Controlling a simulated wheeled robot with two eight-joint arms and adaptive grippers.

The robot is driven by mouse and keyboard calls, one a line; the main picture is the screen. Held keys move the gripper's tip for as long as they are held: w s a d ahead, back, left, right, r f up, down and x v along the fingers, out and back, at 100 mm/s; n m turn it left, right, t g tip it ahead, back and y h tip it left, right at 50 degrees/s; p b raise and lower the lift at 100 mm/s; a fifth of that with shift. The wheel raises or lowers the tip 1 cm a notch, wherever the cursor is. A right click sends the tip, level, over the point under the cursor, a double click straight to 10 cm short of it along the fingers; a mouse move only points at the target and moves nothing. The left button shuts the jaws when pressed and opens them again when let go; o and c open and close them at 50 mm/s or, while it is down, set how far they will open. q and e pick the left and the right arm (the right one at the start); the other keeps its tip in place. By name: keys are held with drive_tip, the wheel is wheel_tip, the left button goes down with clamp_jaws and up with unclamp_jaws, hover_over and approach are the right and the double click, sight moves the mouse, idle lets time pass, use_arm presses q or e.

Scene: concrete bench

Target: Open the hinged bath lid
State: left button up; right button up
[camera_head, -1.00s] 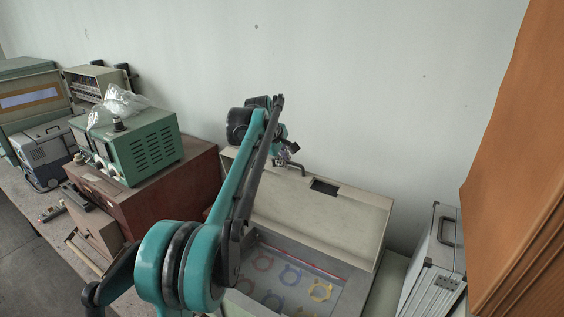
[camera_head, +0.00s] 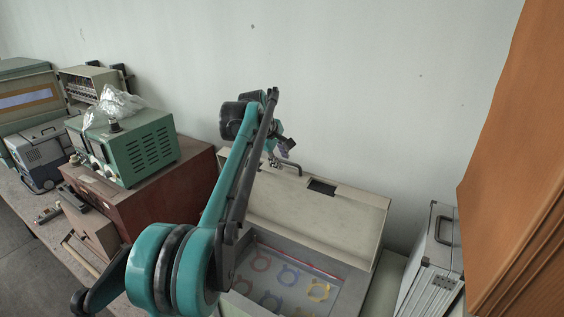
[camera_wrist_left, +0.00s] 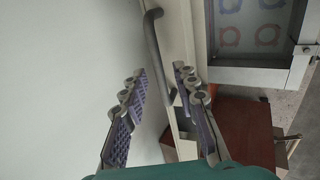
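The bath (camera_head: 345,290) is a beige box with coloured rings showing in its front recess. A beige panel (camera_head: 320,215), apparently the lid, spans its back part and has a dark rectangular opening. A grey bar handle (camera_head: 285,163) is at the panel's back left; it also shows in the left wrist view (camera_wrist_left: 155,40). My left gripper (camera_head: 284,146) is just above the handle. In the left wrist view the left gripper (camera_wrist_left: 161,82) is open, its purple padded fingers apart, with the handle's near end showing between them; contact cannot be told. My right gripper is not in view.
A dark red box (camera_head: 160,195) with a green instrument (camera_head: 140,150) on it stands left of the bath. A silver case (camera_head: 432,265) is to the right, near an orange-brown panel (camera_head: 520,180). The pale wall (camera_head: 350,80) is close behind.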

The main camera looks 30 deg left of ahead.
use_arm(q)
drive_tip(key=v, duration=1)
drive_tip(key=shift+s, duration=0.1)
